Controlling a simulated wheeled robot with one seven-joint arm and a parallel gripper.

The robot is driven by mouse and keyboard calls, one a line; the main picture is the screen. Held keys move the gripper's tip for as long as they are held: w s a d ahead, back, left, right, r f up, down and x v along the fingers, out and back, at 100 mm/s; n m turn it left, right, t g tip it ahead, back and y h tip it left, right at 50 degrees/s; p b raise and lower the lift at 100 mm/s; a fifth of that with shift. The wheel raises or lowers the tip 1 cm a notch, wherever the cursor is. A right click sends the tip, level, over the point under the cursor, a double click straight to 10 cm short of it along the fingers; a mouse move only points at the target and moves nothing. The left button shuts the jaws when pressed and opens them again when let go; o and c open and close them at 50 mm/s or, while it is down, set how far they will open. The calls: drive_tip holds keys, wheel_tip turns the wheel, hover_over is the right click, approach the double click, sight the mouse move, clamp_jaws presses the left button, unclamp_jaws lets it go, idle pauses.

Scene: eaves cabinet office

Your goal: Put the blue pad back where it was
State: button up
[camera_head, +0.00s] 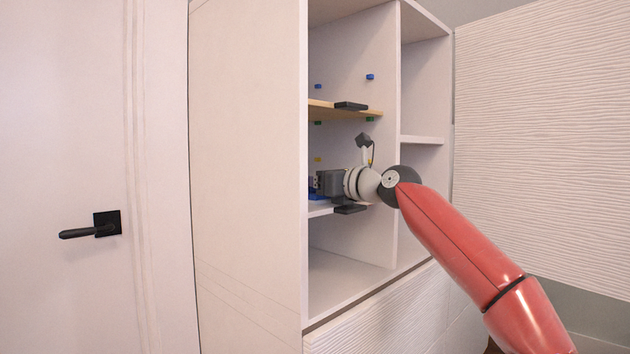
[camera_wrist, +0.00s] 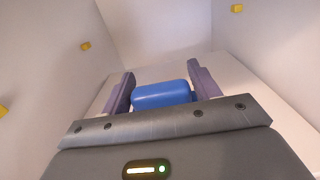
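The blue pad (camera_wrist: 162,96) lies between the two fingers of my gripper (camera_wrist: 160,76) in the wrist view. Its ends appear to touch both fingers. In the head view my gripper (camera_head: 316,184) reaches into the left column of the open cabinet (camera_head: 250,150), just above the lower shelf board (camera_head: 320,209). A bit of the blue pad (camera_head: 313,194) shows under the gripper at the left. The cabinet's side panel hides the rest, and I cannot tell whether the pad touches the shelf.
A wooden shelf (camera_head: 345,111) with a black clip-like piece at its front is above my gripper. A divider stands close on the right. Small blue, green and yellow blocks (camera_wrist: 237,8) dot the inner walls. The white cabinet door (camera_head: 545,140) is open at right.

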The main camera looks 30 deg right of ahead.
drive_tip(key=shift+o, duration=1.2)
drive_tip(key=shift+r, duration=0.1)
drive_tip(key=shift+s+d, duration=0.1)
drive_tip(key=shift+s, duration=0.05)
drive_tip(key=b+v, duration=0.2)
drive_tip(key=v, duration=0.9)
drive_tip(key=shift+s, duration=0.35)
drive_tip(key=shift+d, duration=0.1)
